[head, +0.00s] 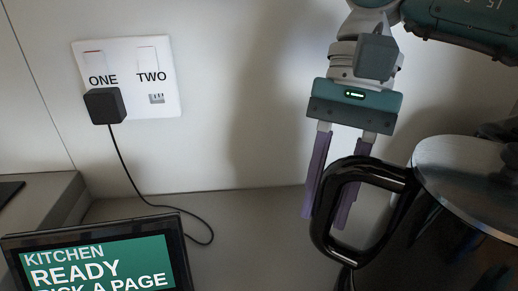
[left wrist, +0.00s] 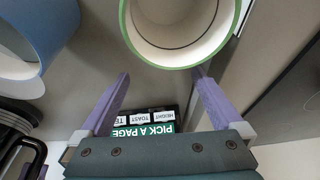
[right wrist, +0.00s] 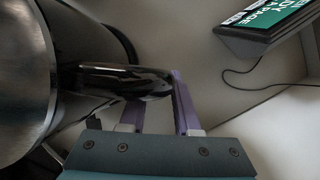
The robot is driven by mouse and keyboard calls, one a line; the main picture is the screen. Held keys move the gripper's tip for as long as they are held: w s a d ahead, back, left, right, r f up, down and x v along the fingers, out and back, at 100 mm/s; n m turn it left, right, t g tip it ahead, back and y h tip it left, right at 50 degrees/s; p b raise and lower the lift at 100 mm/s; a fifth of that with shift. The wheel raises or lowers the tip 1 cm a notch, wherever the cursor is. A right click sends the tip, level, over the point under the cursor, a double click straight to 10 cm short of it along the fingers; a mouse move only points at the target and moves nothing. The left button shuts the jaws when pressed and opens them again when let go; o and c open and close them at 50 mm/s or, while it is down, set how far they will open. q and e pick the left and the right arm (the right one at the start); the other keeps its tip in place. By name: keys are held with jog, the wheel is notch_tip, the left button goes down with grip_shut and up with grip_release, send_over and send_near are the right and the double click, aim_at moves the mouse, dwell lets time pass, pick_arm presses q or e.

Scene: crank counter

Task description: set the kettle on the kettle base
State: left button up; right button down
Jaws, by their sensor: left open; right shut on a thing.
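The kettle (head: 462,185) has a shiny steel lid and a black loop handle (head: 400,180), and it stands at the right of the head view, partly cut off. In the right wrist view its dark metal body (right wrist: 25,80) fills the left side. My right gripper (head: 325,217) points down with its purple fingers around the handle, shut on it. My left gripper (left wrist: 162,73) is open and empty in the left wrist view, outside the head view. I cannot make out the kettle base for sure; a dark curved edge (right wrist: 122,42) shows beside the kettle, partly hidden.
A screen (head: 100,262) reading "KITCHEN READY" stands at lower left. A wall plate (head: 165,105) marked ONE and TWO holds a black plug (head: 105,106) with a cord. The left wrist view shows a green-rimmed vessel (left wrist: 124,25) and a blue one (left wrist: 60,45).

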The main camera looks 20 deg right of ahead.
pick_arm(q)
jog(key=shift+a+f+b, duration=0.1)
jog(key=shift+f+b, duration=0.65)
pick_arm(e)
jog(key=shift+f, duration=0.6)
pick_arm(q)
jog(key=shift+r, duration=0.1)
pick_arm(e)
jog(key=c, duration=0.9)
grip_release()
pick_arm(q)
jog(key=shift+d+r+p, duration=0.2)
jog(key=shift+r+p, duration=0.15)
jog(key=shift+p, duration=0.1)
jog(key=shift+a+r+p, duration=0.15)
jog(key=shift+r+p, duration=0.8)
pick_arm(e)
jog(key=v, duration=1.1)
jog(key=shift+a, duration=0.1)
